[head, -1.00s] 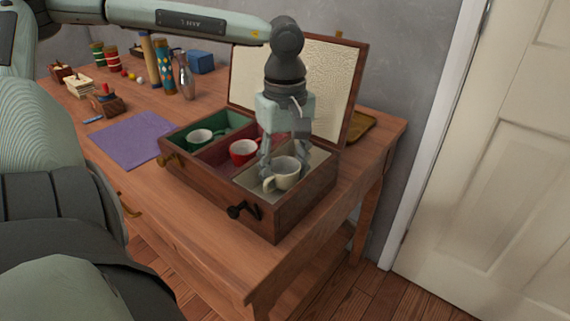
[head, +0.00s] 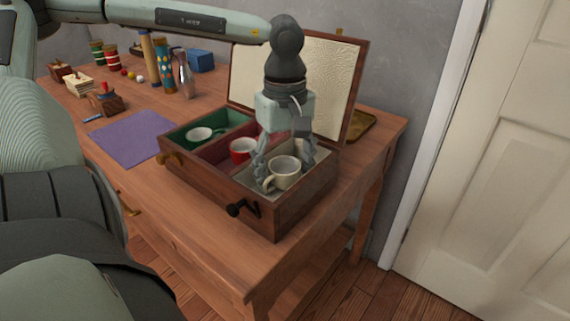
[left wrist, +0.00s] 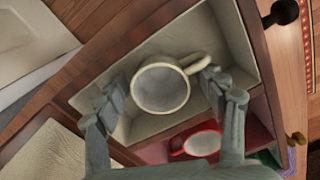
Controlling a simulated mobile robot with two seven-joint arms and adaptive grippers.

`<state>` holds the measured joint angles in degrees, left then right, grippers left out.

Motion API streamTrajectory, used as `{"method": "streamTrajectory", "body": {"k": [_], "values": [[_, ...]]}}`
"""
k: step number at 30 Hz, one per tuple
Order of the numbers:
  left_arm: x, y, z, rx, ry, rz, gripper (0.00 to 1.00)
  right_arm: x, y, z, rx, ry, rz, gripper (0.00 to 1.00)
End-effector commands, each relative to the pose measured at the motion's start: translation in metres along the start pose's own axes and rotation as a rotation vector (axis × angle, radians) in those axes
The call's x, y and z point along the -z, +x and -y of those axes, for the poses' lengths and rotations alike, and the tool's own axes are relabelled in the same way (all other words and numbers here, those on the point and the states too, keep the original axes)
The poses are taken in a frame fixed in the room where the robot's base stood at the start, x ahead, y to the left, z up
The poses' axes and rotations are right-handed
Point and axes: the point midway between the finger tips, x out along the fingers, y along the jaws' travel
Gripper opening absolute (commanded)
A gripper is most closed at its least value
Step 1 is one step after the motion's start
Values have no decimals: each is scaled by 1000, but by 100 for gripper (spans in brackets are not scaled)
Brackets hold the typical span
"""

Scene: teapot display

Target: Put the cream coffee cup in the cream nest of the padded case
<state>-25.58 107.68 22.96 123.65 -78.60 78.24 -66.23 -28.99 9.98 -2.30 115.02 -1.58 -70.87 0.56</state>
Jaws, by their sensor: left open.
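The cream coffee cup (head: 285,171) stands upright in the cream nest (head: 313,184) of the padded case (head: 262,216), at the case's right end. The cup also shows in the left wrist view (left wrist: 160,88), with its handle toward one finger. My left gripper (head: 284,166) is open just above and around the cup. In the left wrist view its fingers (left wrist: 165,92) are spread on either side, one close to the handle; I cannot tell whether it touches. A red cup (head: 242,149) sits in the red nest and a green-and-white cup (head: 200,134) in the green nest. My right gripper is not in view.
The case's lid (head: 318,85) stands open at the back. A black latch (head: 241,207) juts from its front. A purple cloth (head: 130,138) lies to the left. A metal flask (head: 186,80), a blue box (head: 201,61) and several small items stand farther back.

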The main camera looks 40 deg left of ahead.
Motion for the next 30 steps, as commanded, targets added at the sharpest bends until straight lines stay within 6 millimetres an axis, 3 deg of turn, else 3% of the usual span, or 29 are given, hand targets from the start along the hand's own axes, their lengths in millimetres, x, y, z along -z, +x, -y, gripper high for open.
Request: {"method": "streamTrajectory", "body": {"k": [2,5,18,24,30], "values": [[0,-4,0,0,0,0,69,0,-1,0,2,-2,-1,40],[0,-13,-1,-5,0,-2,69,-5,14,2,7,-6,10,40],[0,-105,-1,-3,0,-3,69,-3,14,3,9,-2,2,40],[0,-122,0,0,1,-1,69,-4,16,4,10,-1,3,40],[0,-124,0,0,1,0,69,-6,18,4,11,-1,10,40]]}}
